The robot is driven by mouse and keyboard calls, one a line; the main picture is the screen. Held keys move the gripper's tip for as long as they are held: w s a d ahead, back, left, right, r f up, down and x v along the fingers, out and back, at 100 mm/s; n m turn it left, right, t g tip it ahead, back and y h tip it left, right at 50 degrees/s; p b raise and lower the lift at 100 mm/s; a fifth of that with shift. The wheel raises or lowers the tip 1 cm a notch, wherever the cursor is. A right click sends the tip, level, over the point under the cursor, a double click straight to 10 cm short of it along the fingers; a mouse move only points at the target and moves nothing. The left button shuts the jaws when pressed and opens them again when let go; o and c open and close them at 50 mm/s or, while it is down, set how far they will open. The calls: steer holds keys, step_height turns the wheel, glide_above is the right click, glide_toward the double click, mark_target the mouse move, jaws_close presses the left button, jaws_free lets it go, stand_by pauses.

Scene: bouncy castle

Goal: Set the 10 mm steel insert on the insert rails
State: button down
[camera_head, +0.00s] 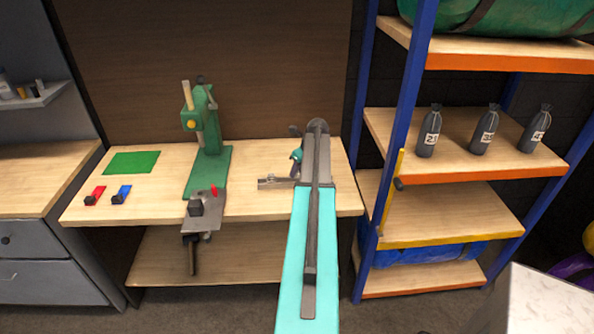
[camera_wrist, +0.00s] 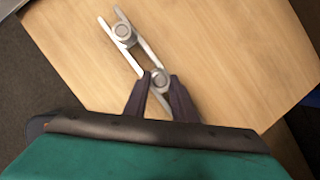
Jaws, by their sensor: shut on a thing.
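The steel insert (camera_wrist: 159,79) is a small round grey piece between the fingertips of my gripper (camera_wrist: 160,76) in the wrist view. My gripper is shut on it. The insert rails (camera_wrist: 149,53) are two slim parallel metal bars on the wooden bench. The held insert appears over their near end; I cannot tell whether it touches them. Another round metal piece (camera_wrist: 122,31) sits at the far end of the bars. In the head view the rails (camera_head: 270,182) lie left of my gripper (camera_head: 296,168), and my arm hides part of this area.
A green mat (camera_head: 131,162), a red item (camera_head: 95,196) and a blue item (camera_head: 121,194) lie further left. A shelf rack (camera_head: 450,225) stands close on the right.

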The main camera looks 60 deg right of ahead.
steer(key=shift+f, duration=0.5)
stand_by(1.0)
steer(key=c, duration=1.4)
jaws_free()
steer(key=shift+r, duration=0.15)
steer(key=shift+b+v, duration=2.05)
steer(key=shift+v, duration=4.75)
